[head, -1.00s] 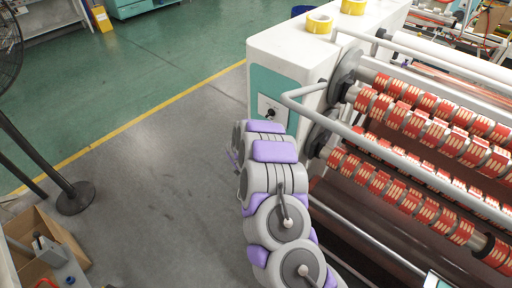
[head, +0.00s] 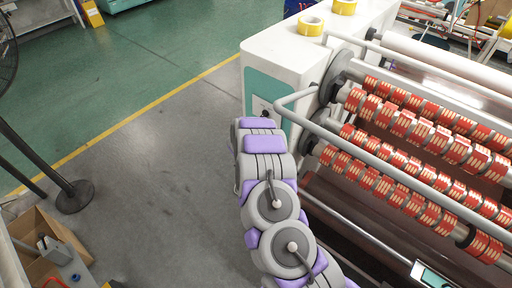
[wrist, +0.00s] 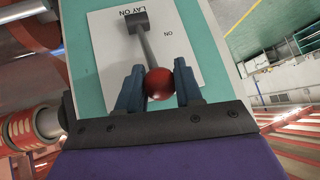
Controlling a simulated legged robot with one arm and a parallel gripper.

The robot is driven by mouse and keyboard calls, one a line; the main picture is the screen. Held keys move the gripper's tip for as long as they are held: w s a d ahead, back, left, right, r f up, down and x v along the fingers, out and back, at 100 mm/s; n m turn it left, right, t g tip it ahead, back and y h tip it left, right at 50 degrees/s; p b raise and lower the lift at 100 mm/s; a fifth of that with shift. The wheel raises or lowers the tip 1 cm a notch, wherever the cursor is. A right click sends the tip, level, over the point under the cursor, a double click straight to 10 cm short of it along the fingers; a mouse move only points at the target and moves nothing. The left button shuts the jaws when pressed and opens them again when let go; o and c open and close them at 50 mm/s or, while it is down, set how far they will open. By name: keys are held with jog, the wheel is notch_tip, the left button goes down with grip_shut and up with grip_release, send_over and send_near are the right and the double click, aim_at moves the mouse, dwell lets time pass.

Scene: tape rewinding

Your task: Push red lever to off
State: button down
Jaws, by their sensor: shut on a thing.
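In the wrist view, the lever's round red knob (wrist: 159,84) sits between the two blue-grey fingers of my gripper (wrist: 158,72). My gripper is shut on it. The lever's grey shaft (wrist: 147,45) runs from the knob to a dark pivot block at the top of the picture. Behind it is a white plate (wrist: 185,50) with upside-down lettering reading "LAY ON" and "ON". In the head view, my arm hides my gripper and most of the lever at the end of the white and teal machine housing (head: 256,84).
Metal rollers with red tape rolls (head: 420,130) fill the right side, with a grey bar (head: 370,145) in front. Yellow tape rolls (head: 311,25) lie on the housing. A fan stand (head: 74,196) and a cardboard box (head: 42,250) are at left. The grey floor between is clear.

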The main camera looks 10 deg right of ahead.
jog(key=shift+w+r, duration=0.15)
jog(key=c, duration=0.8)
grip_release()
jog(key=b+v, duration=0.1)
jog(key=v, duration=1.6)
jog(key=shift+s+a, duration=0.2)
